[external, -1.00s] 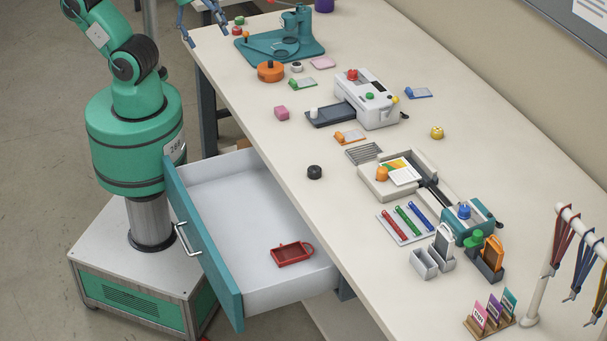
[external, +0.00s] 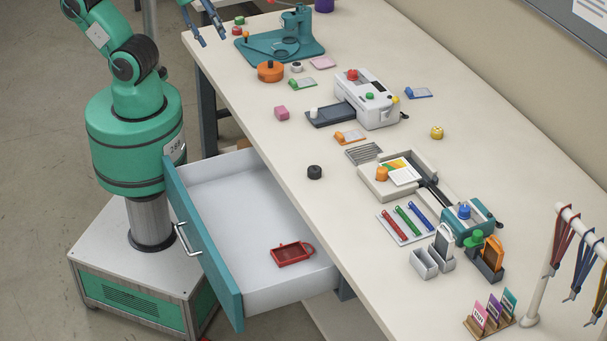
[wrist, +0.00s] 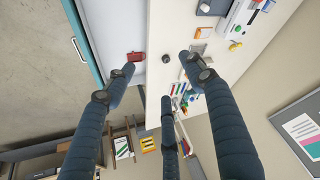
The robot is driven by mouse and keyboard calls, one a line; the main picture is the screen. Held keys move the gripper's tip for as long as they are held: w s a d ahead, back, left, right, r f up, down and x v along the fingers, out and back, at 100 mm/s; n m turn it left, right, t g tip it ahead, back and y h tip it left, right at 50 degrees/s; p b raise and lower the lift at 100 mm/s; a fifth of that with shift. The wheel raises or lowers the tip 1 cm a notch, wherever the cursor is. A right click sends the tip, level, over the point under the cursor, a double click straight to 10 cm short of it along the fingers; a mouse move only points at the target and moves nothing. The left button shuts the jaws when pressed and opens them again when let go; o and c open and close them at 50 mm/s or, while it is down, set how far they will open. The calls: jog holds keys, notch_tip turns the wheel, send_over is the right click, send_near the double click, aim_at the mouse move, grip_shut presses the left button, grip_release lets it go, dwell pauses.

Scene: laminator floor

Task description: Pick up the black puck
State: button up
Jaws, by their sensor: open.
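The black puck (external: 314,172) sits flat on the pale bench top, near the edge beside the open drawer. In the wrist view a small dark disc (wrist: 165,59), which looks like the same puck, shows between my spread fingers. My gripper (external: 213,41) is at the top of the external view, above the far end of the bench and well away from the puck. Its blue fingers are apart and empty, as the wrist view also shows (wrist: 157,66). Most of my gripper lies outside the external view.
The open white drawer (external: 215,200) holds a red tray (external: 292,254). Left of the laminator (external: 372,98) are a pink block (external: 282,113) and an orange round tool (external: 270,71). A grey grille (external: 363,153) lies right of the puck. The bench around the puck is clear.

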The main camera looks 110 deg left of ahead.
jog(key=g+p, duration=0.5)
jog(key=g, duration=0.1)
send_over(314, 169)
notch_tip(314, 169, down, 20)
jog(key=shift+w+d+f, duration=0.1)
jog(key=shift+f, duration=0.25)
jog(key=shift+f+b, duration=0.6)
jog(key=shift+f, duration=3.7)
